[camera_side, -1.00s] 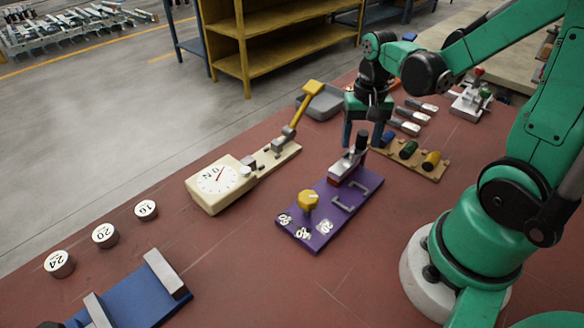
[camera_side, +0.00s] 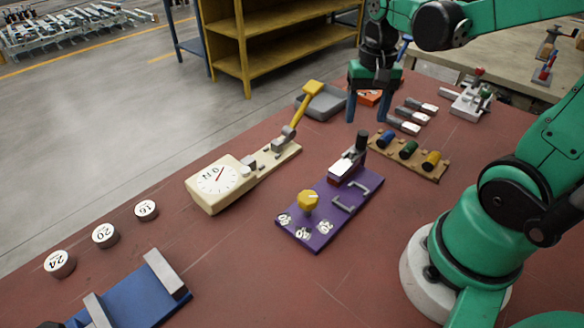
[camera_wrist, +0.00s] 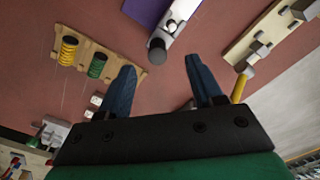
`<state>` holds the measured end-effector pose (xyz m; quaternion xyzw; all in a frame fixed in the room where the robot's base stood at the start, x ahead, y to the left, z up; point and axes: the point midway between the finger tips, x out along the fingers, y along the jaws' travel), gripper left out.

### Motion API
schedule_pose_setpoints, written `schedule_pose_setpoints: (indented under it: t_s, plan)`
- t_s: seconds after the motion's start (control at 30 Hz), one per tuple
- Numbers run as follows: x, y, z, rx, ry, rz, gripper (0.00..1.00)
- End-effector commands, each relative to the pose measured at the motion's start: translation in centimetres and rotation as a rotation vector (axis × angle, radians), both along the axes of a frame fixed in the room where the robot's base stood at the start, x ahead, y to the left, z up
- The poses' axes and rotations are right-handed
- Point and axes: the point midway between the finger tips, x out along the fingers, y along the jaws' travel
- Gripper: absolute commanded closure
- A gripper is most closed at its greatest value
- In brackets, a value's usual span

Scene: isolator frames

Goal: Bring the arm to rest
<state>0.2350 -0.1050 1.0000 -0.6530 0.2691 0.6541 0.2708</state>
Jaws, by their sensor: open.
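My gripper (camera_side: 369,108) is raised over the far part of the red-brown table (camera_side: 240,270), above and behind the purple plate (camera_side: 320,235). Its two blue fingers point down, stand apart and hold nothing. In the wrist view my gripper (camera_wrist: 160,90) also shows open, with bare table between the fingers. The purple plate carries a yellow knob (camera_side: 308,201), a grey block with a black-topped lever (camera_side: 347,166) and two grey handles. The black lever end (camera_wrist: 157,52) shows just beyond the fingers in the wrist view, apart from them.
A dial box with a yellow lever (camera_side: 225,185) stands left of the plate. A wooden rack (camera_side: 410,158) with blue, green and yellow spools is at right. A grey tray (camera_side: 322,103) lies behind. Weights (camera_side: 105,235) and a blue fixture (camera_side: 130,300) are at front left.

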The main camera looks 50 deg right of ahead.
Motion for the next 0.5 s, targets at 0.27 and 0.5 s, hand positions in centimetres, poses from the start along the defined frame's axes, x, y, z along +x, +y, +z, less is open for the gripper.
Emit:
schedule_pose_setpoints:
  t_s: [0.27,0.5]
  plan:
    - [0.4,1.3,0.3,-0.029,-0.065,0.094,0.40]
    - [1.7,6.9,1.5,-0.156,-0.369,0.501,0.40]
